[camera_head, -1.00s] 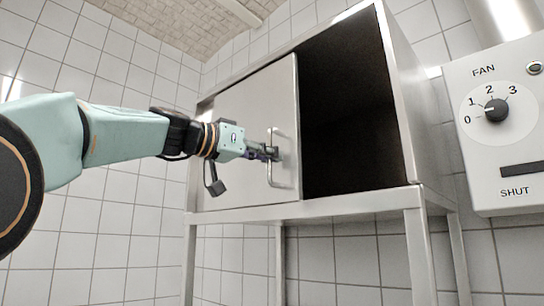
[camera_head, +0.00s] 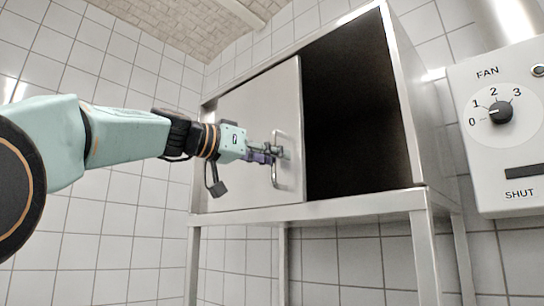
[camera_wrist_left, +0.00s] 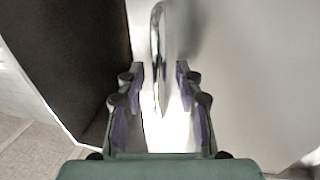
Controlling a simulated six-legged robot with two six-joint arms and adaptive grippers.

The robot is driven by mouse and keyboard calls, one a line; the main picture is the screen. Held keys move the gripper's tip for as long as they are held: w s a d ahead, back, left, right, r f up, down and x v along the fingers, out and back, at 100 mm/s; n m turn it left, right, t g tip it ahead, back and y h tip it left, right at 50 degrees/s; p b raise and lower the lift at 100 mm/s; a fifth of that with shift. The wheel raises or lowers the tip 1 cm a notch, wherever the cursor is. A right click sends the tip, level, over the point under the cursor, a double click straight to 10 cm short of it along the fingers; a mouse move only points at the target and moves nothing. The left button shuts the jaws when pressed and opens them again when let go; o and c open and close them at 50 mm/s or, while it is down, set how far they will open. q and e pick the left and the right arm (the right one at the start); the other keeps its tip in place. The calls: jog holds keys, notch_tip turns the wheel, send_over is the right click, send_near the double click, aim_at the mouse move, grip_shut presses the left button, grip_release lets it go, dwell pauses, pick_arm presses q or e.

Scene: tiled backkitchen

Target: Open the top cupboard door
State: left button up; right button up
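The top cupboard is a steel cabinet on legs. Its flat metal door (camera_head: 240,120) covers the left part of the front, and the right part is an open dark interior (camera_head: 350,110). A vertical bar handle (camera_head: 275,178) is near the door's right edge. My left gripper (camera_head: 272,152) is at the handle. In the left wrist view, the handle (camera_wrist_left: 157,50) stands between the two spread fingers of the left gripper (camera_wrist_left: 160,72), with gaps on both sides. My right gripper is not in view.
A white control panel (camera_head: 510,150) with a fan dial hangs at the right, beside the cupboard. The cupboard's steel frame post (camera_head: 422,250) stands in front at right. White tiled walls (camera_head: 110,240) are behind.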

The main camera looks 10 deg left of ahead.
pick_arm(q)
jog(key=shift+w+d, duration=0.15)
jog(key=shift+w, duration=0.05)
jog(key=v, duration=0.7)
jog(key=shift+s+a, duration=0.15)
jog(key=shift+a, duration=0.1)
jog(key=shift+s, duration=0.15)
